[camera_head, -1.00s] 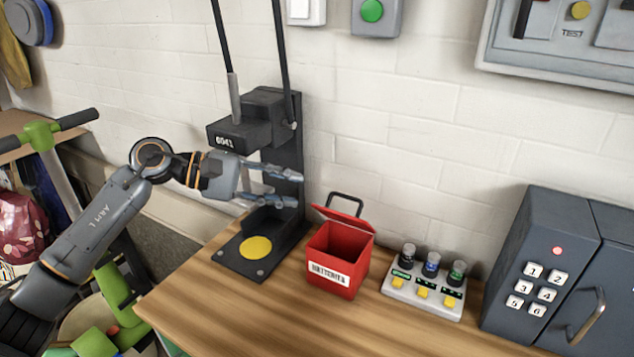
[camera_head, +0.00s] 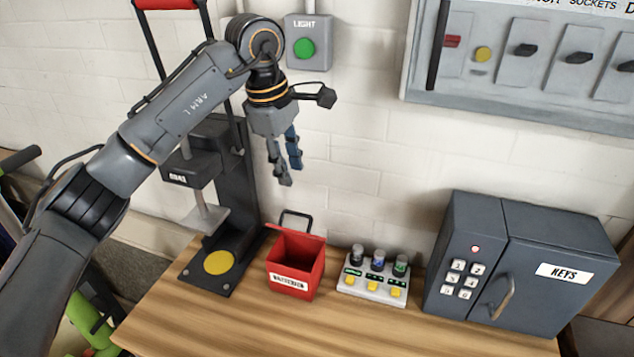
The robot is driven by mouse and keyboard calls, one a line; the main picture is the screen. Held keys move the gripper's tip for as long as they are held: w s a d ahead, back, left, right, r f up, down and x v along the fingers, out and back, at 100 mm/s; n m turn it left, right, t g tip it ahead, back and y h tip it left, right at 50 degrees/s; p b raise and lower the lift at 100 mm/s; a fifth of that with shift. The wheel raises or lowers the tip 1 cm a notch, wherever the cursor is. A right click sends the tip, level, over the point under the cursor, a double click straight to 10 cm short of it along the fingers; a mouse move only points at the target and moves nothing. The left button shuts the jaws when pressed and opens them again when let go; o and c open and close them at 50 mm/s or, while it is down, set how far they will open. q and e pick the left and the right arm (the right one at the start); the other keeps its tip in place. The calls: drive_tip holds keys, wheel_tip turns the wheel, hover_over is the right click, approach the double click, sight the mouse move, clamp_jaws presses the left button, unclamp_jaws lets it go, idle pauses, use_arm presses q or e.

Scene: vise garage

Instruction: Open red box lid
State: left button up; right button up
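The red box (camera_head: 292,284), with a white label on its front, stands on the wooden bench. I see into its dark red inside from above. Its red lid (camera_head: 304,243) is raised at the back, with a black handle (camera_head: 295,217) standing up behind it. My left gripper (camera_head: 291,175) hangs above and slightly behind the box, fingers pointing down, with a small gap between them. It is empty and clear of the lid and handle. My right gripper is not in view.
A black press with a yellow disc (camera_head: 219,263) stands left of the box. A white button panel (camera_head: 373,289) and a dark key cabinet (camera_head: 515,265) stand to the right. The wooden bench (camera_head: 330,330) is clear in front. A white brick wall is behind.

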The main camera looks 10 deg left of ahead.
use_arm(q)
drive_tip(key=w+r+y, duration=0.1)
drive_tip(key=r, duration=0.1)
drive_tip(key=n+p, duration=0.1)
drive_tip(key=p, duration=0.1)
approach(296, 214)
drive_tip(key=f+p, duration=0.1)
drive_tip(key=f, duration=0.4)
drive_tip(key=w+f+p, duration=0.1)
drive_tip(key=f, duration=0.1)
drive_tip(key=shift+d+f+p, duration=0.15)
drive_tip(key=shift+d+p, duration=0.05)
drive_tip(key=shift+p, duration=0.15)
drive_tip(key=shift+w, duration=0.15)
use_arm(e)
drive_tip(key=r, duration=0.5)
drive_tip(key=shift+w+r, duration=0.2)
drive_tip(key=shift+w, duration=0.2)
use_arm(q)
clamp_jaws()
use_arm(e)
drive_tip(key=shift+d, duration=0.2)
